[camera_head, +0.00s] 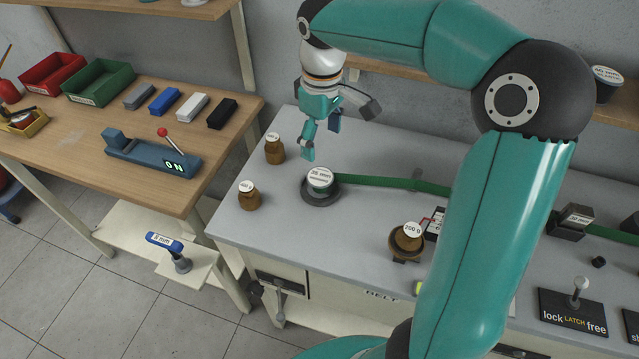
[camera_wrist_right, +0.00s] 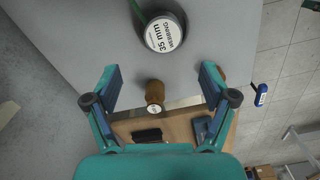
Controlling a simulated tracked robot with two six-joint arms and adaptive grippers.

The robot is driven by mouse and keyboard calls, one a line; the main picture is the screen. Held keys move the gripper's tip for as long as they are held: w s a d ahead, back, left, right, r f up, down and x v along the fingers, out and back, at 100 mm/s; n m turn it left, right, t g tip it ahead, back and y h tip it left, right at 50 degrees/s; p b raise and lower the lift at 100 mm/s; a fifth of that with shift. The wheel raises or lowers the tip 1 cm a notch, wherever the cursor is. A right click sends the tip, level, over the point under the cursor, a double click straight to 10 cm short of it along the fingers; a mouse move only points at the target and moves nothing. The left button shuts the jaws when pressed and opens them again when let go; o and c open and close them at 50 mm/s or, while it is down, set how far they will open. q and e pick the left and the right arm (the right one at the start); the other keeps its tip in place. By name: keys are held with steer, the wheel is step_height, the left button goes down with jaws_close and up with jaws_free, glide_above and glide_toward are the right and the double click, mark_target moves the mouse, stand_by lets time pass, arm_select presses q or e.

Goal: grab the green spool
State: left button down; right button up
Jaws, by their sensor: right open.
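The green spool (camera_head: 320,185) stands on a dark round base (camera_head: 334,196) on the grey bench, with a white label on top. Green webbing (camera_head: 400,183) runs from it to the right. In the right wrist view the spool's label (camera_wrist_right: 164,34) reads 35 mm webbing, and the spool lies beyond the fingertips. My right gripper (camera_head: 322,140) is open and empty, behind the spool in the head view and apart from it. Its two fingers also show spread in the wrist view (camera_wrist_right: 160,80). My left gripper is not in view.
Two brown jars (camera_head: 274,149) (camera_head: 249,196) stand left of the spool; one shows between my fingers in the wrist view (camera_wrist_right: 155,96). A 200 g jar (camera_head: 411,238) sits on a brown stand (camera_head: 405,257) to the right. A wooden table (camera_head: 60,140) with bins is at left.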

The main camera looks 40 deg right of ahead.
mark_target(321, 178)
step_height(321, 178, down, 7)
steer(key=shift+r, duration=0.2)
steer(key=shift+a+f, duration=0.15)
steer(key=shift+f, duration=1.35)
steer(key=shift+a+f, duration=0.1)
steer(key=shift+f, duration=1.4)
steer(key=shift+s, duration=0.2)
steer(key=c, duration=1.2)
